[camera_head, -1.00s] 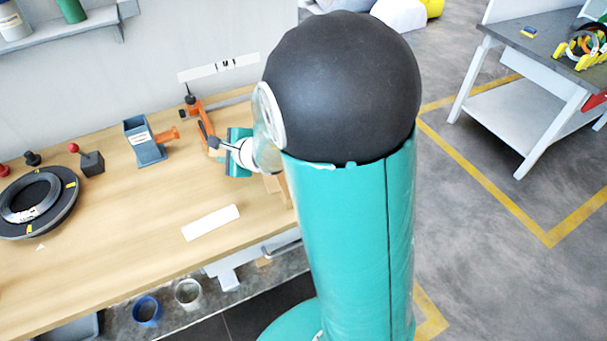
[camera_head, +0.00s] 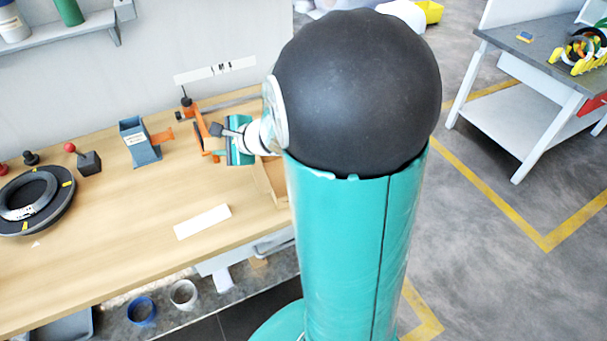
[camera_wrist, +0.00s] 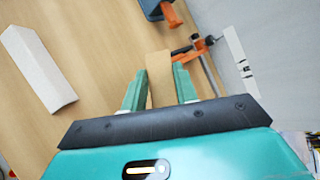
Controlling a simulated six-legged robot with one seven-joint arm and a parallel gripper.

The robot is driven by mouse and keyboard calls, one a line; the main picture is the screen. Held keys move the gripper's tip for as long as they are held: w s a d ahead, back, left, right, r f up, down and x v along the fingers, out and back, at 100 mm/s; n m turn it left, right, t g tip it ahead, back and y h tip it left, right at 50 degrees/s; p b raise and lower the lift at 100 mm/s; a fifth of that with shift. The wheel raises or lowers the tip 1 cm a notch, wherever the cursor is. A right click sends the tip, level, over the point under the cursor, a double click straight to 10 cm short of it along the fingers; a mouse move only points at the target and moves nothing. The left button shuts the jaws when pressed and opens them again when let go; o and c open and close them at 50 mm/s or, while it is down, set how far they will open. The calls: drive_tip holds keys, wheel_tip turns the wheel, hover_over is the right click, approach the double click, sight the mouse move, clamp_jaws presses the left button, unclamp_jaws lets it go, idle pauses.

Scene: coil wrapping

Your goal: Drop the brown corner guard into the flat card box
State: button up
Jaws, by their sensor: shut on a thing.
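In the wrist view my gripper (camera_wrist: 160,69) is shut on the brown corner guard (camera_wrist: 159,86), a narrow tan piece standing between the two green fingers. It is held above the wooden bench. In the head view the teal gripper body (camera_head: 240,150) is over the bench near an orange clamp; its fingertips and the guard cannot be made out there. The flat card box (camera_head: 267,182) is a brown open box at the bench's right, partly hidden behind my arm. It does not show in the wrist view.
A white angled strip (camera_head: 203,221) lies on the bench and also shows in the wrist view (camera_wrist: 38,68). An orange clamp (camera_head: 205,140) and a blue-grey dispenser (camera_head: 139,141) stand behind. A dark coil (camera_head: 35,200) lies left. The bench middle is clear.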

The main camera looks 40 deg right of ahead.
drive_tip(key=s+d, duration=0.1)
drive_tip(key=d, duration=0.1)
drive_tip(key=s+d+r, duration=0.1)
drive_tip(key=s+d, duration=0.1)
drive_tip(key=s+d+r, duration=0.1)
drive_tip(key=s+d, duration=0.1)
drive_tip(key=d, duration=0.1)
drive_tip(key=shift+s+d, duration=0.1)
drive_tip(key=shift+s, duration=0.15)
drive_tip(key=s+d, duration=0.5)
drive_tip(key=s, duration=0.2)
drive_tip(key=shift+s+f, duration=0.15)
drive_tip(key=shift+f, duration=2.3)
drive_tip(key=o, duration=1)
